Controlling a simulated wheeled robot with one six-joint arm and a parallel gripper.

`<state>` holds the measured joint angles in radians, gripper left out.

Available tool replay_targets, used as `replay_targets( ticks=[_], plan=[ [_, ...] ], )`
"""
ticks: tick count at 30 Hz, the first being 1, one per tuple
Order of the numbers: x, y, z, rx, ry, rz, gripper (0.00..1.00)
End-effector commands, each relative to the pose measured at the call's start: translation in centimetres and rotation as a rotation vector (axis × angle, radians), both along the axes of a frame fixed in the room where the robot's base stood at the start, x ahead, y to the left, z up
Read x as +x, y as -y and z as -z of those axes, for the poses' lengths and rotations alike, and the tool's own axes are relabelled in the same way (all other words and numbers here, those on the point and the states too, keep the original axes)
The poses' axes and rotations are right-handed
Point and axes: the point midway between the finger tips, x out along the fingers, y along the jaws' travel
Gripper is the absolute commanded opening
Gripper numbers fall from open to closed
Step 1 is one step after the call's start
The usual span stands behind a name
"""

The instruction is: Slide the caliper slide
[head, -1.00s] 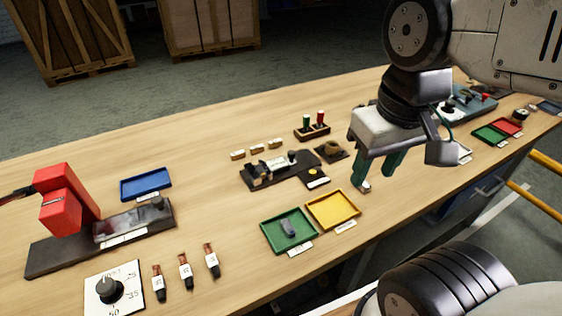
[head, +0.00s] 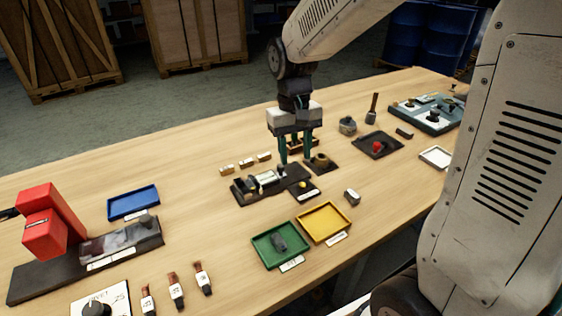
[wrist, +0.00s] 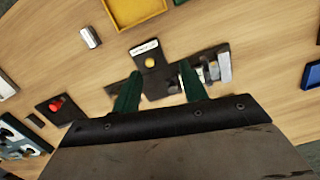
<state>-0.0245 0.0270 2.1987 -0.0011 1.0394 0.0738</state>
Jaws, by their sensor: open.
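The caliper fixture is a dark base (head: 245,190) with a pale metal slide piece (head: 265,178) on it, left of the table's middle. In the wrist view the metal parts (wrist: 224,68) show just right of my right finger, partly hidden by it. My gripper (head: 295,160) points down with its two green fingers apart and nothing seen between them. It is over the right end of the fixture, close to the metal parts. In the wrist view the fingers (wrist: 160,70) straddle part of the dark base. I cannot tell whether they touch anything.
A dark plate with a yellow knob (head: 302,185) adjoins the fixture. A green tray (head: 258,255) and yellow tray (head: 343,212) lie in front. A small grey block (head: 351,196) stands to the right. A red-knobbed plate (head: 362,150) lies farther right. Bare wood lies between.

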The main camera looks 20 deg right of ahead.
Motion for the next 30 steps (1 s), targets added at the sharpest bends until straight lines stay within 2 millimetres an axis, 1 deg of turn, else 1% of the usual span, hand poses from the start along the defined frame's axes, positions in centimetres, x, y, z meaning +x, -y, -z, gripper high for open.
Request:
replay_targets(
  ticks=[1,4,5,6,8,11,21,25,30],
  plan=[
    [1.7,-0.1,0.9,-0.001,0.004,0.007,0.43],
    [4.5,-0.2,1.7,-0.002,0.034,0.024,0.43],
    [5.3,-0.3,1.8,-0.001,0.048,0.03,0.43],
    [6.5,-0.3,1.4,-0.001,0.079,0.039,0.43],
    [7.4,-0.3,0.9,0.0,0.117,0.05,0.43],
    [7.4,-0.3,1.8,0.0,0.124,0.061,0.43],
    [7.3,-0.3,7.0,0.0,0.121,0.06,0.43],
    [7.3,-0.3,8.2,0.0,0.123,0.06,0.43],
    [7.3,-0.3,8.7,0.001,0.123,0.06,0.43]
  ],
)
